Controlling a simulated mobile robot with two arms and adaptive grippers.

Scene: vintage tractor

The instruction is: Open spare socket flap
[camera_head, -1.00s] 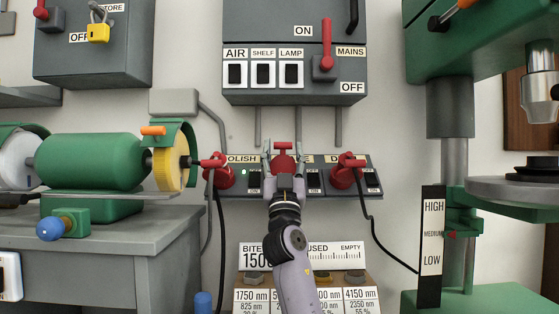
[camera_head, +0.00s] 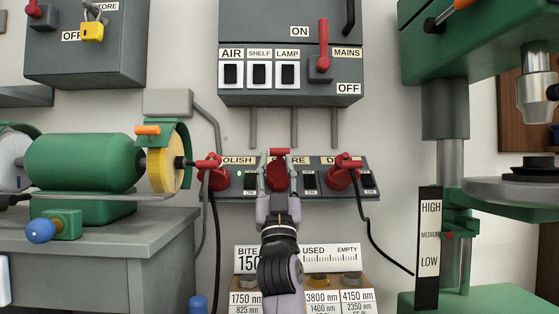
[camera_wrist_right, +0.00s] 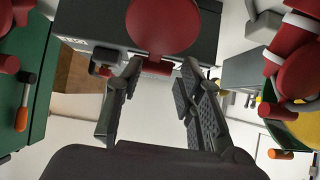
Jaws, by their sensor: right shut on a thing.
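The spare socket flap is red, with a round body (camera_head: 278,178) and a short crossbar tab on top, in the middle of the grey socket strip (camera_head: 235,192). My right gripper (camera_head: 279,160) comes up from below in front of it, one finger on each side, shut on the flap's tab. The right wrist view shows the red tab between the fingertips (camera_wrist_right: 160,68) and the round red face (camera_wrist_right: 163,25) beyond them. The label above is partly hidden, with "RE" showing. I cannot tell how far the flap is tilted. My left gripper is not in view.
Red plugs with black cables sit in the polish socket (camera_head: 212,174) and the right-hand socket (camera_head: 343,174), close on both sides. The grey switch box (camera_head: 290,85) hangs above. A bench grinder (camera_head: 85,162) stands left, a green drill press (camera_head: 446,180) right, a bit rack (camera_head: 330,284) below.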

